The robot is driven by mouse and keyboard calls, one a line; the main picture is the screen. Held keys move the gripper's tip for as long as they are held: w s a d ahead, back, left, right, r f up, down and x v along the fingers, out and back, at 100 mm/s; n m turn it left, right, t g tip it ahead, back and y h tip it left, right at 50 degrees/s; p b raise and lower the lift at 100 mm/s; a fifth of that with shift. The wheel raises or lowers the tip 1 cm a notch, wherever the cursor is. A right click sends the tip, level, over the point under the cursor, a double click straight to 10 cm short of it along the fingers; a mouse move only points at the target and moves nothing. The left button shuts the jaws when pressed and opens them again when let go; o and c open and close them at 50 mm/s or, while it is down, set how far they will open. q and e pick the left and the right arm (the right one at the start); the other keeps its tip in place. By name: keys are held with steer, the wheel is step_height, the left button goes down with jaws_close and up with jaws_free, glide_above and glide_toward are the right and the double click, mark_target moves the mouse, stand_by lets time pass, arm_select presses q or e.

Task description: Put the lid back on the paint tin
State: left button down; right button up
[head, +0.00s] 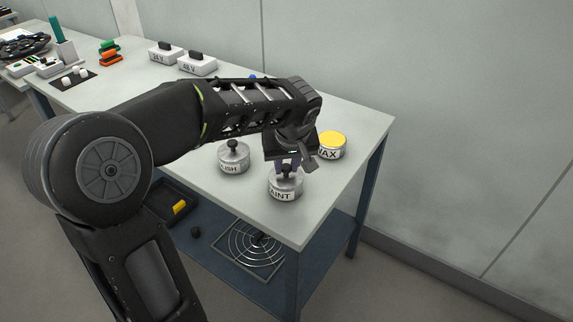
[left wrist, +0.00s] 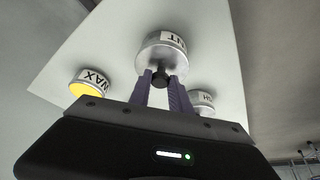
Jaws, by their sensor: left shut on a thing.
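The paint tin (head: 283,192) is a short grey tin with a white label reading "AINT", standing upright near the table's front right. A grey lid with a dark knob (left wrist: 160,76) is at its top; whether it is fully seated I cannot tell. The tin also shows in the left wrist view (left wrist: 166,45). My left gripper (head: 287,166) points down over the tin, its purple fingers shut on the lid's knob. The fingertips also show in the left wrist view (left wrist: 161,80). My right gripper is not in view.
A knobbed tin labelled "ISH" (head: 233,160) stands left of the paint tin. A yellow-topped "WAX" tin (head: 332,147) stands to the right, behind. White boxes (head: 197,64) stand at the back by the wall. The table's (head: 345,190) right edge is close.

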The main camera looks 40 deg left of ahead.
arm_select(q)
steer(key=shift+b, duration=0.3)
stand_by(0.5)
stand_by(0.4)
steer(key=c, duration=1.1)
jaws_free()
steer(key=shift+o, duration=0.2)
steer(key=o, duration=0.4)
steer(key=shift+r+p, duration=2.2)
steer(key=shift+r, duration=1.35)
